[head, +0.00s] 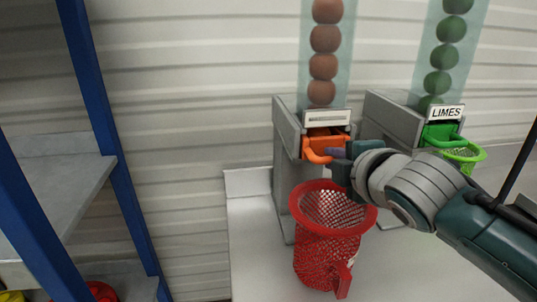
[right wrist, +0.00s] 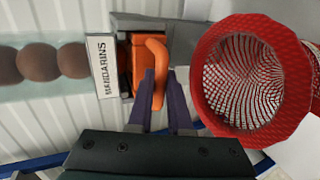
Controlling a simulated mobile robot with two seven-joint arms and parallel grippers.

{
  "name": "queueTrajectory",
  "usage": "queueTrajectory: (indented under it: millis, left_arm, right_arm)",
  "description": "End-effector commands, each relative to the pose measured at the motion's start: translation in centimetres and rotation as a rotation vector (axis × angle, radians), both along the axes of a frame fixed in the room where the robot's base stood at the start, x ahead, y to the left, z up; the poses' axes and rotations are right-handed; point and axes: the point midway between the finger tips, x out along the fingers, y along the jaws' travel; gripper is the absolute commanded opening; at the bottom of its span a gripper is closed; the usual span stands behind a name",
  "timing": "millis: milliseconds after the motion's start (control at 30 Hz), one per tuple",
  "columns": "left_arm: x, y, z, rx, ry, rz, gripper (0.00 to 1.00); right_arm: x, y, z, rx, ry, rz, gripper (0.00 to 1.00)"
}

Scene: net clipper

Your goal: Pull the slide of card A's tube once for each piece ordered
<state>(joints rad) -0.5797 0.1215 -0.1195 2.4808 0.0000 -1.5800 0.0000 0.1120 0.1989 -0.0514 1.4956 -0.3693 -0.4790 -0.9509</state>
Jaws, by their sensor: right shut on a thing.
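The left dispenser has a clear tube (head: 325,50) with a column of brown-orange balls. In the right wrist view its label (right wrist: 102,66) reads MANDARINS. Its orange slide (head: 323,143) has a looped handle (right wrist: 157,62). My right gripper (head: 341,158) is at the handle, with its purple fingers (right wrist: 161,88) shut on it. A red net basket (head: 325,262) is below the slide; no ball shows inside it. It is large at right in the wrist view (right wrist: 212,90). No order card is in view. My left gripper is out of view.
A second dispenser on the right, labelled LIMES (head: 447,113), has a tube of green balls (head: 444,56), a green slide (head: 440,133) and a green net (head: 465,154). A blue-framed shelf (head: 115,190) stands at left. The white counter (head: 255,270) is clear left of the red basket.

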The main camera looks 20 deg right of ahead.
Motion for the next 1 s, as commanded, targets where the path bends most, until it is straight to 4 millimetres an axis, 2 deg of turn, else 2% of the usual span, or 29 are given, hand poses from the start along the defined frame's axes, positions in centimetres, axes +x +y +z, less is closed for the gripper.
queueTrajectory:
  millis: [267, 1000]
  left_arm:
    - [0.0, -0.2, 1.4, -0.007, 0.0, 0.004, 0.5]
    - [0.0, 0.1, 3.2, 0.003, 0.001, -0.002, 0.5]
  right_arm:
    - [-2.0, 0.5, 0.2, 0.001, 0.002, 0.0, 0.0]
    - [-7.1, 1.8, 0.1, 0.003, 0.001, 0.0, 0.0]
